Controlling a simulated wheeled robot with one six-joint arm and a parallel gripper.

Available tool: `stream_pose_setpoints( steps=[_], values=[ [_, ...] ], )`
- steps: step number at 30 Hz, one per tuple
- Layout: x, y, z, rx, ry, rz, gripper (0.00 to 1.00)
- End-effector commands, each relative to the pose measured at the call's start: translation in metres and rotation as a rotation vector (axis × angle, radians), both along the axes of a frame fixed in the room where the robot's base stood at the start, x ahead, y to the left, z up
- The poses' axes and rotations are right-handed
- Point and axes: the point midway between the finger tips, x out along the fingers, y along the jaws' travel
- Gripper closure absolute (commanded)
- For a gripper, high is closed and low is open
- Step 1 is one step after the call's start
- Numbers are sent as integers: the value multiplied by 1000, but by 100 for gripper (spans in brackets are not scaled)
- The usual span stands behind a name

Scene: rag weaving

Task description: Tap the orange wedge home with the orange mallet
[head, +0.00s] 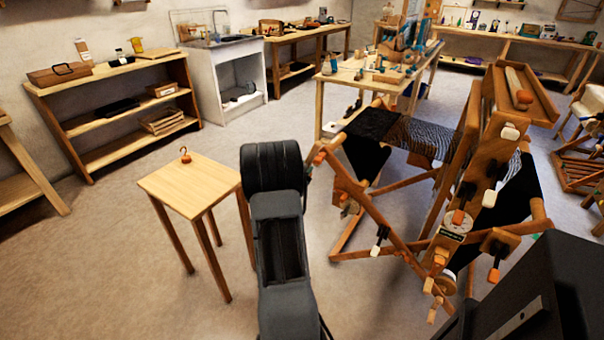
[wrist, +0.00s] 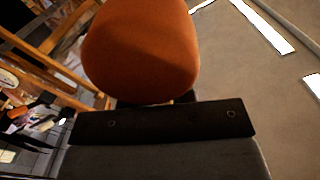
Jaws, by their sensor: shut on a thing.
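The orange mallet (wrist: 140,48) fills the upper middle of the wrist view, its rounded orange head close to the camera. My gripper (wrist: 165,104) is shut on it; the fingertips and the handle are mostly hidden. In the head view my own arm hides the gripper and the mallet. The wooden loom (head: 470,150) stands on the right of the head view. Several small orange pieces show on its near side, one of them a blocky orange piece (head: 458,217) on the frame. I cannot tell for sure which is the orange wedge.
A small wooden table (head: 190,187) stands left of my arm, with a small orange thing with a hook (head: 185,157) on it. A low shelf (head: 115,105) and a white cabinet (head: 225,80) stand behind. A workbench (head: 375,80) stands behind the loom.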

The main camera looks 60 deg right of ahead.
Motion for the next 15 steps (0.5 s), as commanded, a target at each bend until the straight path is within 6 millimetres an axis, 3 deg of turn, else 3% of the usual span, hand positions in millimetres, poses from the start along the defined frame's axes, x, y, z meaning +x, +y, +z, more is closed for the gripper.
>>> stream_pose_setpoints(
  steps=[15],
  values=[
    [0, -8, 1, -3, 0, 1, 100]
  ],
)
